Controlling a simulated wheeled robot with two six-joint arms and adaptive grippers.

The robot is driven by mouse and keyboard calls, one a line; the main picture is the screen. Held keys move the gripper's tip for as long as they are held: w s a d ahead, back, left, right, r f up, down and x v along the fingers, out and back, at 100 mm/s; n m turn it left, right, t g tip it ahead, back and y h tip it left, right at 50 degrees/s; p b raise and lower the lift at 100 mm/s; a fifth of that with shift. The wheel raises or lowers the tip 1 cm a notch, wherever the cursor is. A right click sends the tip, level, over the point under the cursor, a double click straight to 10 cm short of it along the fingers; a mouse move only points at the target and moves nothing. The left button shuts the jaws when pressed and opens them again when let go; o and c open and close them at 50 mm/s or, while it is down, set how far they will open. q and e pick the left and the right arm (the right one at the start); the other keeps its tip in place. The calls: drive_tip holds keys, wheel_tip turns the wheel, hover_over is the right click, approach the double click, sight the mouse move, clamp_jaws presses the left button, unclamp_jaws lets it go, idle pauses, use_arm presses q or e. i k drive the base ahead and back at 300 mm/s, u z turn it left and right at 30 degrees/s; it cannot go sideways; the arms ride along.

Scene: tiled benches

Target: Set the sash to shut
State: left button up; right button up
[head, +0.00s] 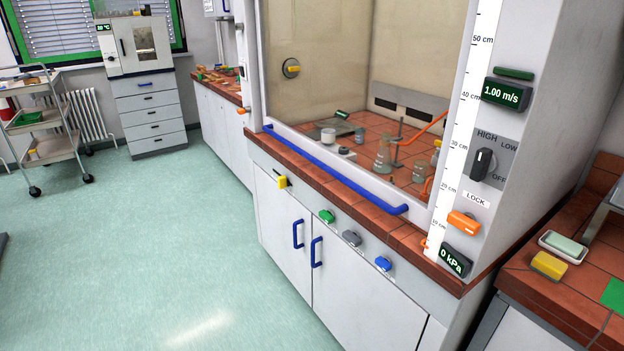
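The fume hood's sash (340,158) has a pale lower rail with a long blue handle bar (335,172) along it. The rail sits low, close above the red tiled worktop (345,185) of the hood. I cannot tell whether a small gap is left beneath it. A white height scale (465,110) in cm runs up the right post. An orange lock knob (463,222) sits under the word LOCK, to the right of the scale. Neither of my grippers is in view.
Glassware (383,155) and small items stand inside the hood. A rotary switch (483,164) and displays are on the right post. Coloured knobs (327,216) line the front above the cupboard doors. A trolley (45,125) stands far left. The green floor (150,230) is clear.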

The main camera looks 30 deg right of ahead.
sight(395, 201)
drive_tip(key=u, duration=0.45)
drive_tip(key=i, duration=0.9)
drive_tip(key=z, duration=0.5)
drive_tip(key=i, duration=0.8)
drive_tip(key=z, duration=0.85)
